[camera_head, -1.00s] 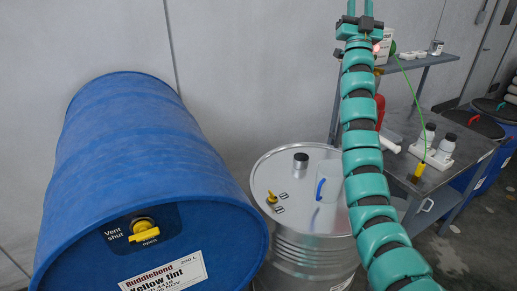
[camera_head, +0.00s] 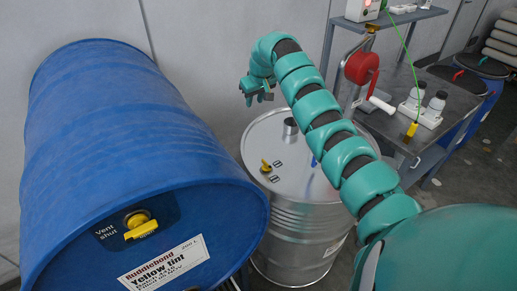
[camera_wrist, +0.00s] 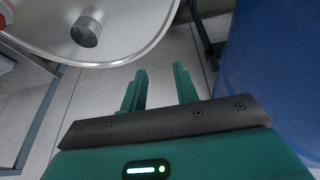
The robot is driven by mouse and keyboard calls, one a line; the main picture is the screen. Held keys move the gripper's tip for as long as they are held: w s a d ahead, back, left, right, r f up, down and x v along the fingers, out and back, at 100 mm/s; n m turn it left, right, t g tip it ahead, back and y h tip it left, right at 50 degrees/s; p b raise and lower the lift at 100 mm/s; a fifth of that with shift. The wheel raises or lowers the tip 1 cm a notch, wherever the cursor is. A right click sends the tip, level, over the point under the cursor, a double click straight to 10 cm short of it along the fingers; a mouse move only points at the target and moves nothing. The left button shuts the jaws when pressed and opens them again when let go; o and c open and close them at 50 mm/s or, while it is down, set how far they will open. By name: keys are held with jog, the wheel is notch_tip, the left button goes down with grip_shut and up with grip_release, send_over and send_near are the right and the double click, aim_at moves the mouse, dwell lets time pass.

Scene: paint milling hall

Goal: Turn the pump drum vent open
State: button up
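The steel drum (camera_head: 300,235) stands upright, with a small yellow vent tap (camera_head: 266,166) at the left of its lid beside two small marks. The blue drum (camera_head: 120,130) lies on its side; its end has a yellow vent handle (camera_head: 141,228) on a dark plate reading "Vent shut". I cannot tell which is the pump drum. My gripper (camera_head: 257,92) is raised behind and above the steel lid, touching neither vent. In the wrist view its fingers (camera_wrist: 160,85) are apart and empty.
The blue drum fills the wrist view's right side (camera_wrist: 270,80).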

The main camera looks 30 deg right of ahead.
jog(key=s+f+g, duration=0.3)
jog(key=s+g, duration=0.1)
jog(key=s, duration=0.5)
jog(key=p, duration=0.1)
send_over(264, 161)
jog(key=shift+f, duration=4.35)
notch_tip(264, 161, down, 9)
jog(key=p, duration=0.3)
jog(key=shift+d, duration=0.1)
grip_shut()
